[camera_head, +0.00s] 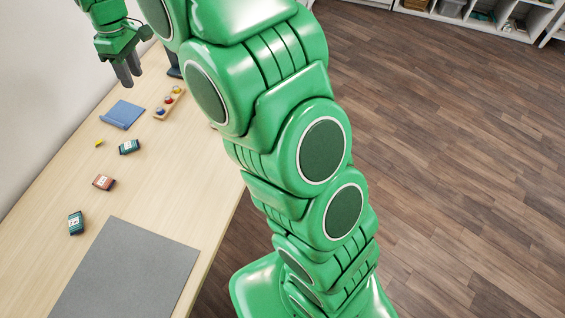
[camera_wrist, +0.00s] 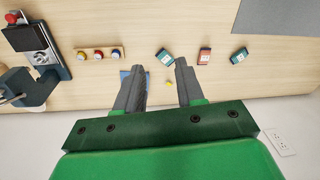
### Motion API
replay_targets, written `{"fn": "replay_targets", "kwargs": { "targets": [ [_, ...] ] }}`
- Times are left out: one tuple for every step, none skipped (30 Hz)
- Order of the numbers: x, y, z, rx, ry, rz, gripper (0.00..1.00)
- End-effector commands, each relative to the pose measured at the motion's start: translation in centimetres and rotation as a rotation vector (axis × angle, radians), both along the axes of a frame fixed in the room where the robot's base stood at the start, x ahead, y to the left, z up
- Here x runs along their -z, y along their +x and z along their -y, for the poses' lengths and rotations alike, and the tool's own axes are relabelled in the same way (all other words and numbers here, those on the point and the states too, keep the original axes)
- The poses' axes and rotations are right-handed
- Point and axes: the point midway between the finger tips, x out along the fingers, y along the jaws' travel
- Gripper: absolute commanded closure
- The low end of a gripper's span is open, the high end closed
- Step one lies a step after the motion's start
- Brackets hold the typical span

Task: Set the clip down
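A small yellow piece (camera_head: 99,143), seemingly the clip, lies on the wooden table (camera_head: 165,175) near the wall side, just off a blue folded cloth (camera_head: 123,114). In the wrist view the yellow clip (camera_wrist: 168,84) shows beyond and between the finger lines, apart from both fingers. My gripper (camera_head: 128,82) is raised above the table near the wall, pointing down. In the wrist view my gripper (camera_wrist: 158,68) has its two grey fingers spread with nothing between them. The left finger partly hides the blue cloth (camera_wrist: 124,76).
Several small boxes, teal (camera_head: 129,147), orange (camera_head: 103,182) and teal (camera_head: 76,223), lie on the table. A grey mat (camera_head: 125,275) covers the near end. A wooden spool rack (camera_head: 169,102) and a sewing machine (camera_wrist: 36,45) stand near the far end.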

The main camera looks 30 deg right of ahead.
Motion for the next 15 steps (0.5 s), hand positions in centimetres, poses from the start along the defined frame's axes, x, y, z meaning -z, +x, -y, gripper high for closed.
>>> {"fn": "replay_targets", "kwargs": {
  "targets": [
    [-0.8, -1.0, 1.0, 0.028, -0.003, 0.0, 0.62],
    [-1.0, -1.6, 1.6, 0.044, -0.006, -0.005, 0.62],
    [-1.3, -2.4, 2.3, 0.066, -0.011, -0.011, 0.62],
    [-1.6, -3.0, 2.8, 0.082, -0.013, -0.013, 0.62],
    [-2.0, -3.6, 3.3, 0.1, -0.015, -0.013, 0.62],
    [-2.4, -4.4, 4.0, 0.12, -0.019, -0.017, 0.62],
    [-2.5, -5.1, 4.6, 0.138, -0.022, -0.021, 0.62],
    [-2.7, -5.7, 5.1, 0.154, -0.026, -0.026, 0.62],
    [-3.0, -6.6, 5.7, 0.176, -0.029, -0.029, 0.62],
    [-3.3, -7.2, 6.2, 0.193, -0.031, -0.029, 0.62],
    [-3.5, -7.9, 6.7, 0.209, -0.034, -0.032, 0.62],
    [-3.7, -8.8, 7.4, 0.232, -0.039, -0.038, 0.62],
    [-3.8, -9.5, 7.8, 0.248, -0.042, -0.041, 0.62],
    [-4.0, -10.2, 8.3, 0.264, -0.044, -0.043, 0.62],
    [-4.3, -11.1, 8.9, 0.286, -0.048, -0.046, 0.62]
  ]
}}
